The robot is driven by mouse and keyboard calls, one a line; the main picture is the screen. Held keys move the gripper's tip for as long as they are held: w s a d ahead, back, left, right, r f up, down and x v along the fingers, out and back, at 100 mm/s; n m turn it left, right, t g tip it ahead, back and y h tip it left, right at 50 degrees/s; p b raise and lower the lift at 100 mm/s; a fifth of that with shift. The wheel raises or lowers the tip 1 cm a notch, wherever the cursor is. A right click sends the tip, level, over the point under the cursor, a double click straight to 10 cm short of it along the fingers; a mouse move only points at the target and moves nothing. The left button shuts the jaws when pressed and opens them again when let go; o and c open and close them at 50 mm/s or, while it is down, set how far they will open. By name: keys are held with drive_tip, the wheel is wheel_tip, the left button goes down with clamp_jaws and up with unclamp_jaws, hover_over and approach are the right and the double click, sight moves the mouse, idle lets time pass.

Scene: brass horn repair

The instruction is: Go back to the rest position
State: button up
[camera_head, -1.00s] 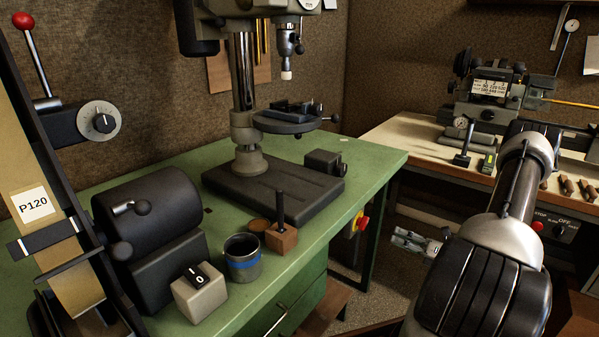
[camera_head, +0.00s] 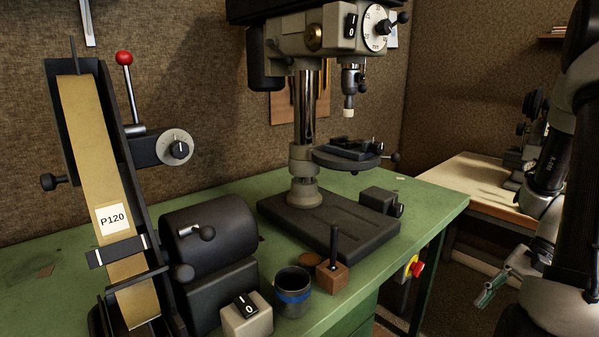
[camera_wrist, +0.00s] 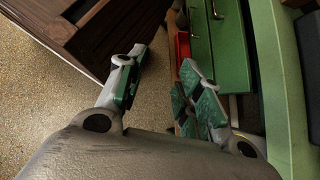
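My gripper (camera_head: 492,288) hangs at the right side of the head view, beside the green bench and apart from it. In the wrist view my gripper (camera_wrist: 160,80) shows its two green-padded fingers spread apart, with nothing between them. The wrist view looks down past the fingers at the floor and the green drawers. My arm stands at the right edge of the head view, partly cut off.
The green bench (camera_head: 230,199) carries a drill press (camera_head: 309,150), a belt sander (camera_head: 101,160), a blue-banded cup (camera_head: 293,293) and a switch box (camera_head: 246,316). A pale bench (camera_head: 470,180) stands behind my arm. Green drawers (camera_wrist: 232,45) and a dark slatted wooden piece (camera_wrist: 85,40) flank open floor (camera_wrist: 60,110).

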drive_tip(key=s+a+r+n+t+h, duration=0.1)
drive_tip(key=a+r+n+t+h, duration=0.2)
drive_tip(key=r+n, duration=0.3)
drive_tip(key=s+a+r+n+t+h, duration=0.1)
drive_tip(key=a+r+n+t+h, duration=0.2)
drive_tip(key=r, duration=1.3)
drive_tip(key=a+n+h, duration=0.2)
drive_tip(key=n, duration=0.2)
drive_tip(key=shift+s+r, duration=0.2)
drive_tip(key=shift+s, duration=0.2)
